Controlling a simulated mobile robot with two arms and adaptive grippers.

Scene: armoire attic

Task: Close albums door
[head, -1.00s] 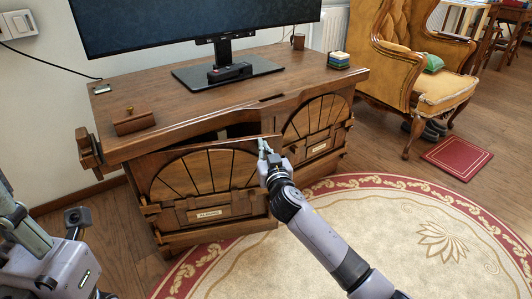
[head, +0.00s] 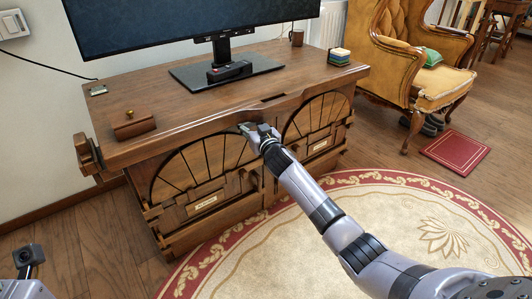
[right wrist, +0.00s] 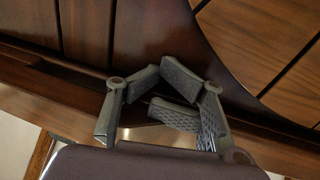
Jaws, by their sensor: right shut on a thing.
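The albums door (head: 205,178) is the left door under the desk, with a fan-shaped slatted panel and a small label plate (head: 202,203). It looks flush or nearly flush with the front; a small gap cannot be ruled out. My right gripper (head: 256,130) is at the door's upper right, just below the desk top's front edge. In the right wrist view my right gripper's fingers (right wrist: 172,100) are drawn together against the dark wood of the door, which fills much of the view. The exact grip is partly hidden. My left gripper's fingers are not in view.
The right door (head: 318,125) of the desk looks shut. A round rug (head: 400,225) lies in front, with an armchair (head: 420,70) at right.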

